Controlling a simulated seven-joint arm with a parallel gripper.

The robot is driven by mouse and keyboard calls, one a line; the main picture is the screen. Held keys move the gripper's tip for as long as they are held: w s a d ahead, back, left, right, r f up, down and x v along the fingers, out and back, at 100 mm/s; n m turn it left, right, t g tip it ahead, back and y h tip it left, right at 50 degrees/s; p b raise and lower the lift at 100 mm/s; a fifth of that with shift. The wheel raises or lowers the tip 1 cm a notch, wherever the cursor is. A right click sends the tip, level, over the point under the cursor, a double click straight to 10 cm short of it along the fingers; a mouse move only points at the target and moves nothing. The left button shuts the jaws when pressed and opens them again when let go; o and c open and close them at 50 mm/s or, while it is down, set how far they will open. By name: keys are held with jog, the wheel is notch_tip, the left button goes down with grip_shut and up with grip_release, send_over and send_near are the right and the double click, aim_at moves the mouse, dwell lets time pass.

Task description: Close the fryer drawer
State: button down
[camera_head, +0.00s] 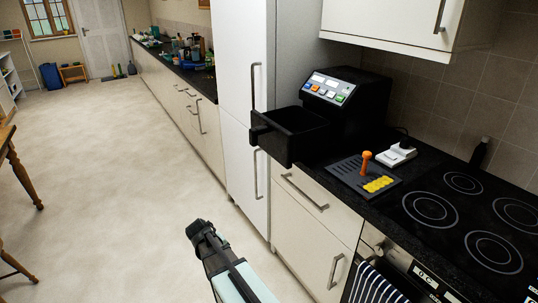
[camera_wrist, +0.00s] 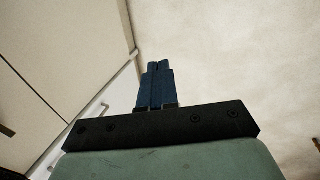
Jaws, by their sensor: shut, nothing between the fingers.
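The black air fryer (camera_head: 340,92) stands on the dark counter in the head view, with a sloped panel of coloured buttons. Its black drawer (camera_head: 293,133) is pulled out to the left, past the counter edge, with its handle (camera_head: 259,135) at the far left end. My gripper (camera_head: 194,229) is low over the floor, in front of the cupboards, below and left of the drawer and well apart from it. In the wrist view its two blue fingers (camera_wrist: 157,70) are together and hold nothing. The fryer and drawer are not in the wrist view.
Right of the fryer are a dark tray (camera_head: 345,177) with an orange-handled item (camera_head: 363,162) and yellow pieces, a white device (camera_head: 396,155) and a black hob (camera_head: 465,222). A tall white fridge (camera_head: 241,95) stands behind the drawer.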

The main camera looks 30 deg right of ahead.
aim_at(276, 146)
jog(key=w+d+r+n+t+h, duration=0.1)
jog(key=w+d+r+n+h, duration=0.25)
jog(key=r, duration=0.65)
jog(key=w+d+r+n+t+h, duration=0.1)
jog(key=w+d+r+h, duration=0.2)
jog(key=w+d+r, duration=0.35)
notch_tip(276, 146, up, 16)
jog(key=d+n+g+h, duration=0.2)
jog(key=d+n+h, duration=0.1)
jog(key=n+h, duration=0.45)
jog(key=d+n, duration=0.1)
jog(key=d, duration=0.3)
jog(key=d+n, duration=0.2)
jog(key=d, duration=0.3)
jog(key=d+n, duration=0.1)
jog(key=d, duration=0.4)
jog(key=shift+w+n+g, duration=0.15)
jog(key=shift+n+g, duration=0.15)
jog(key=shift+g, duration=0.1)
